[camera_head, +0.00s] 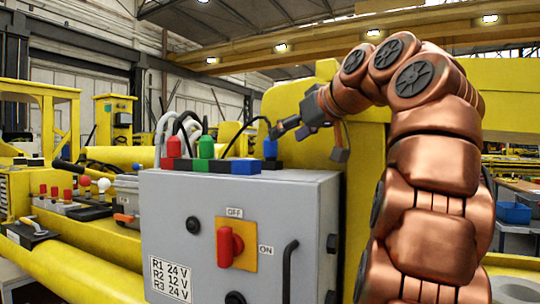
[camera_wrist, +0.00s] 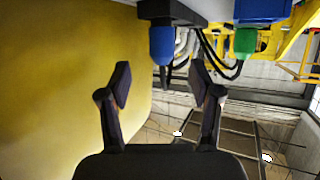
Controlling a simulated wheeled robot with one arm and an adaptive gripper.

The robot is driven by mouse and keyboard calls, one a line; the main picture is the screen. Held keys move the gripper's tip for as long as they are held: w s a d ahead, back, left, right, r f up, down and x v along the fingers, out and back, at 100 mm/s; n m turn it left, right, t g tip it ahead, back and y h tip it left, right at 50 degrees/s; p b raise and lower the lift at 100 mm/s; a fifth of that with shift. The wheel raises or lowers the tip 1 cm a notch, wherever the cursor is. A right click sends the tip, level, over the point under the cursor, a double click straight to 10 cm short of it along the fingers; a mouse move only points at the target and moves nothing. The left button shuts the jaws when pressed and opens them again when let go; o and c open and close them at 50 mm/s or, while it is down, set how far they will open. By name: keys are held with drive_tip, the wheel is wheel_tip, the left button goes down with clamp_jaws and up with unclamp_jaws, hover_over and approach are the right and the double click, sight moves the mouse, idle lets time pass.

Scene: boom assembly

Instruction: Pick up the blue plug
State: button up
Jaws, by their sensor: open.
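The blue plug (camera_head: 270,148) stands upright at the right end of the row on top of the grey control box (camera_head: 180,225). In the wrist view, which looks upside down, the blue plug (camera_wrist: 162,46) points down between and beyond my fingertips. My gripper (camera_head: 309,140) is open and empty, up and to the right of the plug in the head view. In the wrist view its two fingers (camera_wrist: 161,74) are spread wide, with a gap on both sides of the plug. I see no contact.
A green plug (camera_head: 206,147) and a red plug (camera_head: 174,146) stand to the left, with black and pale cables arching above. A blue block (camera_head: 246,167) sits among coloured sockets. A red switch (camera_head: 229,243) is on the box front. A yellow wall (camera_wrist: 60,70) is close beside my gripper.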

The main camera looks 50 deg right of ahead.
sight(270, 143)
drive_tip(key=shift+x, duration=0.95)
drive_tip(key=shift+w+d+f+p, duration=0.1)
drive_tip(key=shift+w+f+p, duration=0.1)
drive_tip(key=shift+w+p, duration=0.85)
drive_tip(key=shift+x, duration=1.65)
clamp_jaws()
